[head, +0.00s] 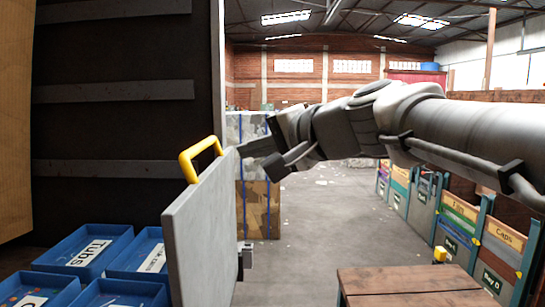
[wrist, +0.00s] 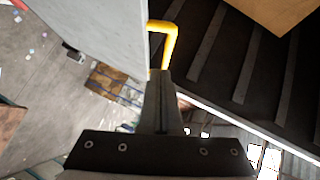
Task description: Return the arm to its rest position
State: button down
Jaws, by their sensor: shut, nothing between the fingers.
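My gripper (head: 242,150) reaches in from the right in the head view, its fingers pointing left and level with the top edge of a grey panel (head: 205,235). In the wrist view its fingers (wrist: 163,76) are shut together with nothing between them. A yellow handle (head: 200,158) is fixed on the panel's upper edge, just left of the fingertips. The handle also shows in the wrist view (wrist: 170,42), just beyond the fingertips. I cannot tell whether the fingertips touch the panel or the handle.
Several blue bins (head: 90,250) with labels sit behind the panel at the lower left. A dark slatted surface (head: 115,95) rises behind them. A wooden-topped table (head: 400,280) stands at the lower right. Labelled bays (head: 455,230) line the right side. The floor (head: 320,225) between is mostly open.

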jog(key=s+d+f+n+g+h, duration=0.1)
jog(key=s+d+f+n+h, duration=0.1)
jog(key=s+d+f, duration=0.4)
jog(key=s+d+f+n+g+h, duration=0.2)
jog(key=s+d+f+h, duration=0.2)
jog(key=f, duration=0.8)
jog(key=s+d+f+n+g+h, duration=0.2)
jog(key=s+d+f+h, duration=0.2)
jog(key=s+d+f, duration=0.4)
jog(key=shift+s+d+f, duration=0.3)
jog(key=shift+s+f, duration=0.35)
jog(key=shift+f, duration=0.1)
jog(key=shift+d, duration=0.2)
